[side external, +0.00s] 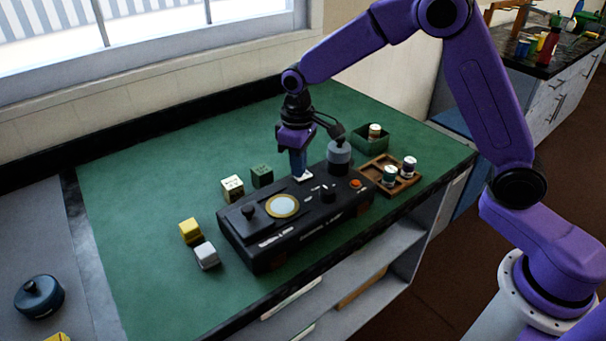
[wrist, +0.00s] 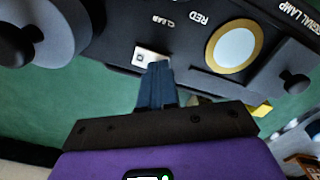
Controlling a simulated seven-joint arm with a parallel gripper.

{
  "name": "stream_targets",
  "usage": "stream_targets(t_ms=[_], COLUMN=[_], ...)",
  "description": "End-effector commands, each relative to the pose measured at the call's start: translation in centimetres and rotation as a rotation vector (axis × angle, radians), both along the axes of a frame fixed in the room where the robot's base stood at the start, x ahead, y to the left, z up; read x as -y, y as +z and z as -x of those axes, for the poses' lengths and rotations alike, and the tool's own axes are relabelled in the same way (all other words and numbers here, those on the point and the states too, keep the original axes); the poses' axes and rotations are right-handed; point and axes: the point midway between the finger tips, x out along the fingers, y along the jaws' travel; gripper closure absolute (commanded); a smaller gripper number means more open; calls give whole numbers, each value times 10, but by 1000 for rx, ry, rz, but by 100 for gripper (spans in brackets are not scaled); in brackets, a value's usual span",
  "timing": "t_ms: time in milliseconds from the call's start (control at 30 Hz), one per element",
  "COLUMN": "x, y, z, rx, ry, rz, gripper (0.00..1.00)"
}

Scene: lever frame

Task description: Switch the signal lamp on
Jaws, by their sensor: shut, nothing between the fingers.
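A black control box (side external: 300,222) stands on the green worktop. A pale disc with a gold ring (side external: 283,206) is set in its top; it also shows in the wrist view (wrist: 234,46). A black block with a round knob (wrist: 293,80) sits beside the disc, near the lettering "SIGNAL LAMP" (wrist: 302,20). A small white switch plate (wrist: 147,58) lies near the words "CLEAR" and "RED". My gripper (side external: 301,175) is shut and empty, pointing down. Its fingertips (wrist: 157,66) are at the plate's edge and partly cover it; I cannot tell whether they touch.
A grey cylinder with a black knob (side external: 339,156) stands on the box's right end, near an orange button (side external: 356,184). Several small blocks, including a yellow one (side external: 190,231), lie left of the box. A wooden tray (side external: 407,183) with spools and a green bin (side external: 372,144) are to the right.

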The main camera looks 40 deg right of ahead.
Motion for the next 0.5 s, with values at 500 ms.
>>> stream_targets(t_ms=[500], x=[0], y=[-7], z=[0], rx=[0], ry=[0], rz=[0], gripper=[100])
